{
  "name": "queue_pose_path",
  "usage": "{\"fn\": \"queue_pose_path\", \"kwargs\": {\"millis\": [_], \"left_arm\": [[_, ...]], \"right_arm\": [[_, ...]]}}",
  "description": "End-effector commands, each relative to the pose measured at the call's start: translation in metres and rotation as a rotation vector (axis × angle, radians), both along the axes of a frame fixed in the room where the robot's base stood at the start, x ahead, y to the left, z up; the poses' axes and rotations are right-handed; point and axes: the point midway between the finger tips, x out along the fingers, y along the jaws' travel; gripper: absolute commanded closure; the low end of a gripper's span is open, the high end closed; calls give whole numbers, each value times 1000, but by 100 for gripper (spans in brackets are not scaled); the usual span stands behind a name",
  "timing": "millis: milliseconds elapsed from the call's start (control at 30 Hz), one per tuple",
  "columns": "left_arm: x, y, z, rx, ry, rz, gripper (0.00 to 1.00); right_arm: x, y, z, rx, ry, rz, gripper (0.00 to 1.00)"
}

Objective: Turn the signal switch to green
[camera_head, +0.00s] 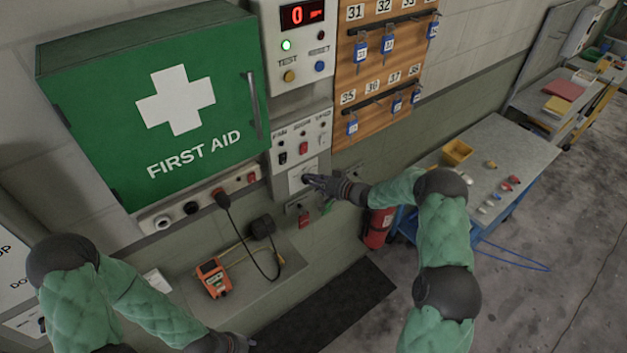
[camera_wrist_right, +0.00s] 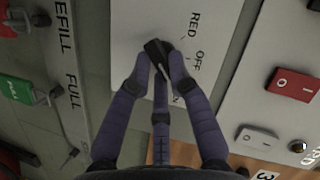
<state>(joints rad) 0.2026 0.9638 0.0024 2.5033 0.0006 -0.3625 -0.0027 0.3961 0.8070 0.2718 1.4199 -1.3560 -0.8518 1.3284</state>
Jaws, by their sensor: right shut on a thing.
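The signal switch is a black rotary knob (camera_wrist_right: 156,46) on a pale plate (camera_wrist_right: 135,22), with RED, OFF and a partly hidden label ending in N around it. My right gripper (camera_wrist_right: 161,66) is shut on the knob, with its dark fingers on both sides of it. The fingers hide part of the knob, and I cannot tell surely which label it points to. In the head view the right gripper (camera_head: 314,181) reaches the same plate (camera_head: 297,171) from the right. My left gripper (camera_head: 222,343) is at the bottom edge, partly cut off, its fingers unclear.
Above the plate is a panel with rocker switches (camera_head: 303,148). A green first aid cabinet (camera_head: 190,135) is at left and a key board (camera_head: 375,72) at upper right. Below are a red tag (camera_head: 304,218), an orange meter (camera_head: 214,279) on a ledge and a red extinguisher (camera_head: 377,229).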

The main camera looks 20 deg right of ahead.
Motion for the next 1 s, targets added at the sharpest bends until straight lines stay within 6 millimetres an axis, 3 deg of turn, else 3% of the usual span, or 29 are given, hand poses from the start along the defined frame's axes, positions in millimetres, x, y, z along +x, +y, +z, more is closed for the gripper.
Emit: {"fn": "queue_pose_path", "kwargs": {"millis": [67, 100, 133, 567, 1000], "left_arm": [[0, 0, 0, 0, 0, 0, 60], [0, 0, 0, 0, 0, 0, 60], [0, 0, 0, 0, 0, 0, 60], [0, 0, 0, 0, 0, 0, 60], [0, 0, 0, 0, 0, 0, 60]], "right_arm": [[1, -1, 1, 2, -2, -3, 100], [1, -1, 1, 1, -1, -4, 75], [1, -1, 1, 0, -2, -4, 70], [-4, -5, 2, 0, 0, -3, 70], [-64, -53, 21, 0, -1, -6, 70]]}}
